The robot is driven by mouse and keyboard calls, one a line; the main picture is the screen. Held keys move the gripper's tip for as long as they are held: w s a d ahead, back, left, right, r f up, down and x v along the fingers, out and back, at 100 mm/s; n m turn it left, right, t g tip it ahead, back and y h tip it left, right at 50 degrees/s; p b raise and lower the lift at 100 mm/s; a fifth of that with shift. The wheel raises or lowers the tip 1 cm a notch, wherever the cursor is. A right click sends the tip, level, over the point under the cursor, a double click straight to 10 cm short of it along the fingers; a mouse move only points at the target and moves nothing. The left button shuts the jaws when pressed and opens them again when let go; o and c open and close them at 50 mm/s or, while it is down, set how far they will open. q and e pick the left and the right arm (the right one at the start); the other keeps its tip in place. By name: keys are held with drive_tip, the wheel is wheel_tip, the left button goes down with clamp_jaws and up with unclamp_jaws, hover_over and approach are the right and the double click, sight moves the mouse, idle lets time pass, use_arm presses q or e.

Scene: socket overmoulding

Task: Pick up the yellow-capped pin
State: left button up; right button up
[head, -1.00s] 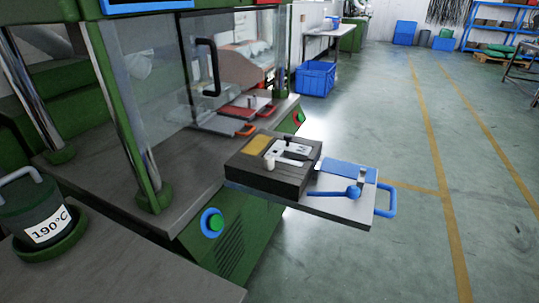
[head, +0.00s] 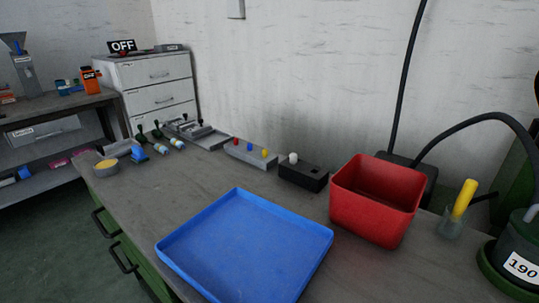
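The yellow-capped pin (head: 265,153) stands in a grey holder block (head: 243,157) on the workbench, at the right end of a row. A blue-capped pin (head: 249,147) and a red-capped pin (head: 236,141) stand to its left in the same block. Only the caps show clearly; the shafts are too small or hidden to make out. Neither of my grippers is in view.
A blue tray (head: 163,243) lies in front of the holder. A dark block with a white knob (head: 293,158), a red bin (head: 367,213) and a glass with a yellow-handled item (head: 464,199) stand to the right. Bare bench (head: 140,205) lies left of the tray.

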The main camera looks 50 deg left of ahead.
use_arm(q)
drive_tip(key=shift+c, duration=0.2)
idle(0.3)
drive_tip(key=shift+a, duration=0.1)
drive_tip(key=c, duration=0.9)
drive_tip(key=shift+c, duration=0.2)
